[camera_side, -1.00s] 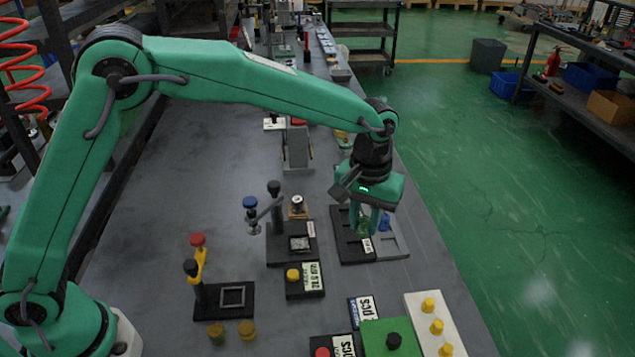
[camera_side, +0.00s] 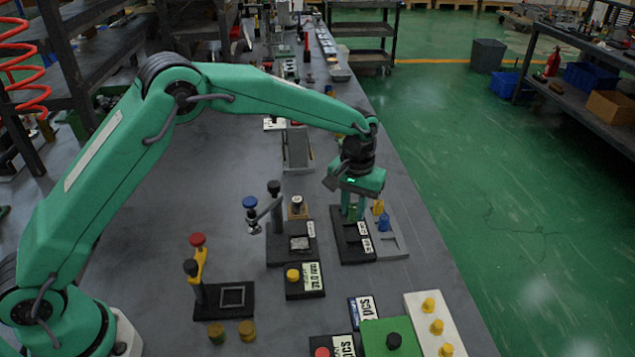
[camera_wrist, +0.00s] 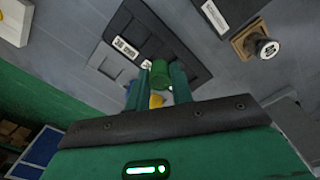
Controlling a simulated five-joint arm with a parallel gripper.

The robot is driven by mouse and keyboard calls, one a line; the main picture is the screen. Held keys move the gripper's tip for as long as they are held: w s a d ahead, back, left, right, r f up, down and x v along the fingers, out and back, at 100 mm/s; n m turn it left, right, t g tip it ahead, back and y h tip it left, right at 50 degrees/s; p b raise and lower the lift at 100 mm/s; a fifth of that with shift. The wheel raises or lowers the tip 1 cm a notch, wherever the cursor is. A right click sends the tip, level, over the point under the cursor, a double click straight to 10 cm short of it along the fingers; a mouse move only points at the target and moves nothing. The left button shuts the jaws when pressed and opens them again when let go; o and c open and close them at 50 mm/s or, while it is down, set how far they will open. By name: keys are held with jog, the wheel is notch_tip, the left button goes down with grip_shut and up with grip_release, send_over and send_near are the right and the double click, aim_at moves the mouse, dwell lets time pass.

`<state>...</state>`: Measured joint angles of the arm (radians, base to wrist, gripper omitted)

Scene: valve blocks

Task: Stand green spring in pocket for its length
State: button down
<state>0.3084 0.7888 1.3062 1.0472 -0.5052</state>
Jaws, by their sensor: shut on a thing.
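My gripper (camera_side: 353,217) is shut on the green spring (camera_wrist: 162,74), which shows as a green cylinder between the two fingers in the wrist view. In the side view the spring (camera_side: 354,211) is small and partly covered by the fingers. The gripper is over the far part of the black pocket plate (camera_side: 352,256). This plate also shows in the wrist view (camera_wrist: 148,28), with recessed pockets and white labels. I cannot tell whether the spring's lower end touches the plate.
A grey tray (camera_side: 398,251) lies right of the black plate. A blue piece (camera_side: 384,222) and a yellow piece (camera_side: 378,207) stand there. Left are a black clamp fixture (camera_side: 277,250) and a small wooden block with a knob (camera_side: 297,205). A yellow-button gauge (camera_side: 304,281) is nearer.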

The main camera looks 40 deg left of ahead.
aim_at(352, 219)
jog(key=shift+w+a+f, duration=0.25)
jog(key=shift+w+a, duration=0.05)
jog(key=shift+f, duration=2)
jog(key=shift+f, duration=0.1)
jog(key=c, duration=1.2)
grip_release()
jog(key=shift+c, duration=0.2)
notch_tip(352, 219, up, 12)
jog(key=shift+r, duration=0.1)
